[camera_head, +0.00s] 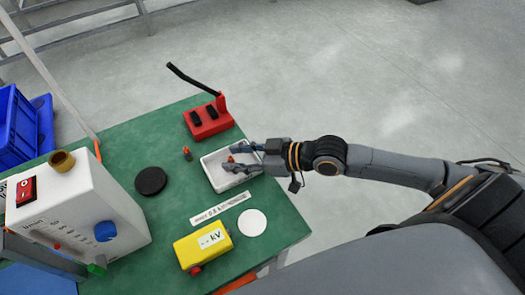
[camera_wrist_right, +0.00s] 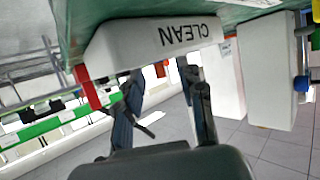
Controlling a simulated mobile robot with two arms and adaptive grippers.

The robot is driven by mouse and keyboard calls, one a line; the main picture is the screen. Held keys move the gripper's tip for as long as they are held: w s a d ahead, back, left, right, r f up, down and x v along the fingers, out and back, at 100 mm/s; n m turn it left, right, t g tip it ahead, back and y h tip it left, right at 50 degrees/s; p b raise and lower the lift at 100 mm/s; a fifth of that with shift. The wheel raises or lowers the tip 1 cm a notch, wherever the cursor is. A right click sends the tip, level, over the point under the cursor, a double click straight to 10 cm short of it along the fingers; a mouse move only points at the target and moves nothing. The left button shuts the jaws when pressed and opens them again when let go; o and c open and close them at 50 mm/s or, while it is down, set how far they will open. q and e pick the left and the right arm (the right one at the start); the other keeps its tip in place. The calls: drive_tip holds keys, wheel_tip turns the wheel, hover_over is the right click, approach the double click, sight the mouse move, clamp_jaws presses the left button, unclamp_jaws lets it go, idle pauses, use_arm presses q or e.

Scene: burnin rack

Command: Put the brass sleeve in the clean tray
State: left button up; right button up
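The brass sleeve (camera_head: 61,163) looks like a short brown-gold ring and stands on top of the white instrument box at the left. The clean tray (camera_head: 208,170) is a shallow white tray on the green table; its wall with upside-down CLEAN lettering fills the upper part of the right wrist view (camera_wrist_right: 150,38). My right gripper (camera_head: 230,158) is over the tray with its fingers spread apart. A small orange-red item (camera_head: 231,159) shows between the fingertips; I cannot tell whether they touch it. The right gripper's parted fingers also show in the wrist view (camera_wrist_right: 160,72). My left gripper is not in view.
The white instrument box (camera_head: 95,205) has a red switch and a blue knob. A red stand (camera_head: 210,122), black disc (camera_head: 150,181), yellow kV meter (camera_head: 203,246), white disc (camera_head: 252,222) and small orange-tipped item (camera_head: 187,153) are around the tray. Blue crates (camera_head: 15,125) stand at far left.

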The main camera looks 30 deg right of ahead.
drive_tip(key=p+v, duration=0.1)
drive_tip(key=v, duration=0.6)
drive_tip(key=shift+s+d+r+p, duration=0.2)
drive_tip(key=shift+s+p, duration=0.1)
drive_tip(key=shift+p+v, duration=0.9)
drive_tip(key=shift+v, duration=0.3)
drive_tip(key=w+d+f+m+t+h, duration=0.15)
drive_tip(key=d+f+m+h, duration=0.5)
drive_tip(key=d+f, duration=1.5)
drive_tip(key=s+f+g+h, duration=0.15)
drive_tip(key=s+f, duration=0.25)
drive_tip(key=f, duration=0.4)
drive_tip(key=s+f+g+h, duration=0.15)
drive_tip(key=s+f, duration=0.25)
drive_tip(key=f, duration=0.4)
drive_tip(key=s+a+f+g, duration=0.3)
drive_tip(key=s+a+f, duration=0.5)
drive_tip(key=s, duration=0.3)
drive_tip(key=s+a+f+g, duration=0.3)
drive_tip(key=s+a+f, duration=0.5)
drive_tip(key=s+a, duration=0.3)
drive_tip(key=shift+s+a+f+g, duration=0.2)
drive_tip(key=shift+s+f+g, duration=0.2)
drive_tip(key=shift+s, duration=0.3)
